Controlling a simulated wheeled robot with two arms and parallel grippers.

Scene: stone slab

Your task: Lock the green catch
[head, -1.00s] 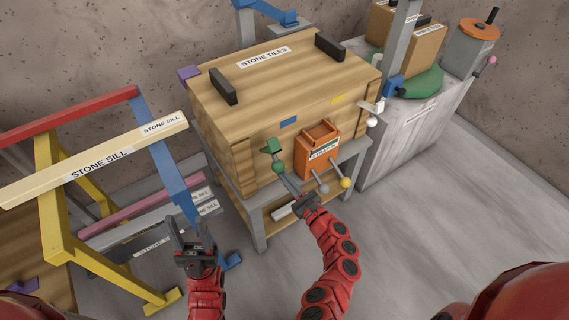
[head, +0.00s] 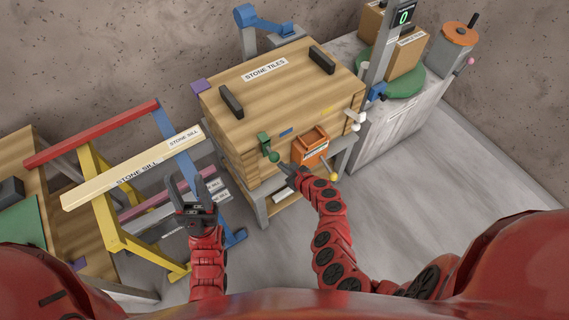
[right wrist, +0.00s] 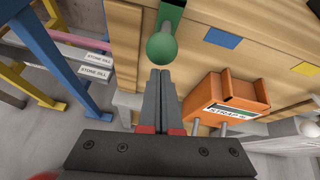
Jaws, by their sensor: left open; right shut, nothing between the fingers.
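The green catch (head: 264,141) is on the front of the wooden STONE TILES crate (head: 225,122), near its left corner. Its round green knob (head: 273,157) is at its lower end. In the right wrist view the catch (right wrist: 171,14) runs down to the knob (right wrist: 161,48). My right gripper (head: 284,168) is shut and empty, its fingertips (right wrist: 160,74) right by the underside of the knob. I cannot tell whether they touch it. My left gripper (head: 186,182) is open and empty, in front of the sill rack, well left of the catch.
White knobs (head: 357,120) are at the crate's right corner. The sill rack (head: 98,190) stands left. Bare floor lies at the right.

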